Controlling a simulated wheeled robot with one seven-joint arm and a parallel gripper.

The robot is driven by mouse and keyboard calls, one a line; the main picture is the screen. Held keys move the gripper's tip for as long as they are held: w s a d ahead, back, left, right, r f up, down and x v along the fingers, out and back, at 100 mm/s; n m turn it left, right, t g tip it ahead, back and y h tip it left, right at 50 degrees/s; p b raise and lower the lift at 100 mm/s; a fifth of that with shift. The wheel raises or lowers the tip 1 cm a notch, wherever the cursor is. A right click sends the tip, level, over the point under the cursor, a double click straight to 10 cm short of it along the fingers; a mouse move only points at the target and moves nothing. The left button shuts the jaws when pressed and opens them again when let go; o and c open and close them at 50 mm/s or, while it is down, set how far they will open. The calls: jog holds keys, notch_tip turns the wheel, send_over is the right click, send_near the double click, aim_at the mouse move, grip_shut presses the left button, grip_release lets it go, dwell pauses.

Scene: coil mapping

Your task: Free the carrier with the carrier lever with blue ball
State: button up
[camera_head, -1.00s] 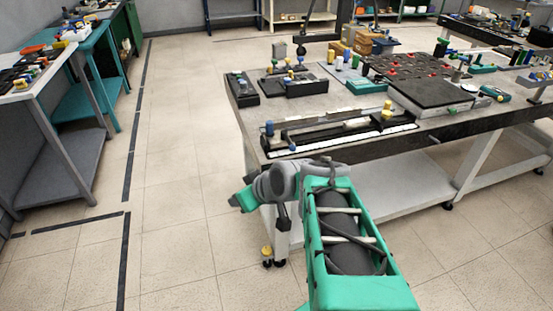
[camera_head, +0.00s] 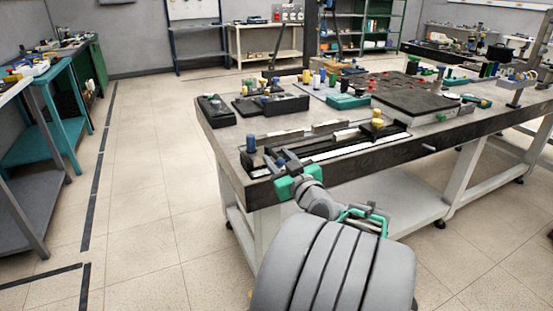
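A long black rail device (camera_head: 340,147) with a white strip lies along the front left edge of the grey table. A lever with a blue ball (camera_head: 250,142) stands upright at its left end. A yellow knob (camera_head: 377,112) stands toward its right end, near a light cylindrical bar (camera_head: 347,134). Which part is the carrier is not clear at this size. My gripper (camera_head: 279,160) is at the front edge of the rail, right of the blue ball and apart from it in the picture. Its dark fingers are small and overlap the rail, so their opening is unclear.
Behind the rail are black boxes with coloured knobs (camera_head: 271,103) and a dark flat plate (camera_head: 413,93). The table's front edge (camera_head: 400,160) runs close under my arm. Open floor (camera_head: 150,170) lies left of the table.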

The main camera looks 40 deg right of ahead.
jog(key=shift+w, duration=0.2)
grip_shut()
dwell(0.3)
dwell(1.0)
